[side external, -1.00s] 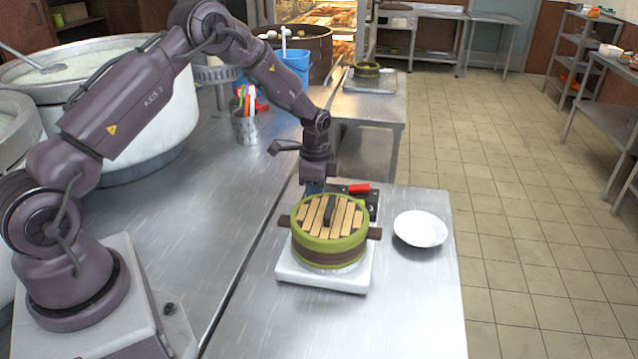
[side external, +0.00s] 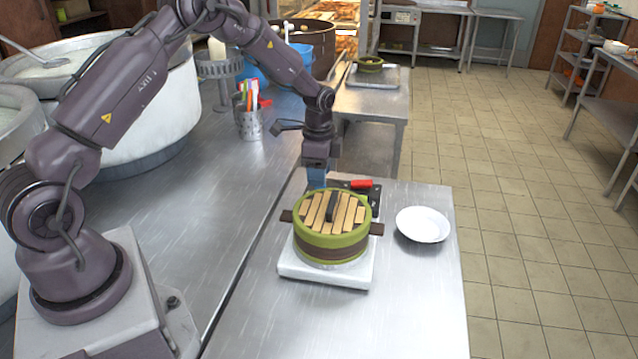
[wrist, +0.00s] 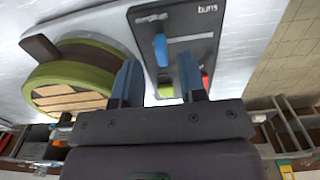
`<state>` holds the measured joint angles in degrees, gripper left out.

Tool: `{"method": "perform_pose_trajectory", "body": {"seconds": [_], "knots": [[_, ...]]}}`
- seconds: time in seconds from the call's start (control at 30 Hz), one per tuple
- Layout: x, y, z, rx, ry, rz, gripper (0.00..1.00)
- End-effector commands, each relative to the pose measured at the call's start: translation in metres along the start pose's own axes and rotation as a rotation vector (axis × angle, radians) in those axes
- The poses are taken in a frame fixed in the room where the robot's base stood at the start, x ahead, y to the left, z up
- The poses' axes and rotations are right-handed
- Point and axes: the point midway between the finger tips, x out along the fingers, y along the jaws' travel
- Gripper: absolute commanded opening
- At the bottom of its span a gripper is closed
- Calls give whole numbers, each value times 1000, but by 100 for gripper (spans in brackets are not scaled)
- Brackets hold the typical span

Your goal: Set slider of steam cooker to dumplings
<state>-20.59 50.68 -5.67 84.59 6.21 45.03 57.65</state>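The steam cooker has a round green-rimmed steamer with a brown band and slatted wooden lid (side external: 331,228) on a white base (side external: 325,275). Its dark control panel (side external: 375,203) lies behind it, with a red part (side external: 362,184). The gripper (side external: 316,181) is partly hidden by the steamer.
A white bowl (side external: 423,225) stands right of the cooker on the steel table (side external: 420,300). A metal cup of colourful utensils (side external: 249,125) and large pots (side external: 150,110) stand to the left.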

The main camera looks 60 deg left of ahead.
Motion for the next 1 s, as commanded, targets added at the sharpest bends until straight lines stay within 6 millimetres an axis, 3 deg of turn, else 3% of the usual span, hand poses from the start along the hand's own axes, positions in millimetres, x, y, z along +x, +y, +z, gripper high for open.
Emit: {"method": "perform_pose_trajectory", "body": {"seconds": [0.2, 0.4, 0.6, 1.0], "knots": [[-51, 0, -1, 2, 3, -3, 38], [-82, 0, -1, 2, 2, 0, 38], [-93, 1, -1, 2, 1, 1, 38], [-93, 1, -1, -47, 2, 0, 38]]}}
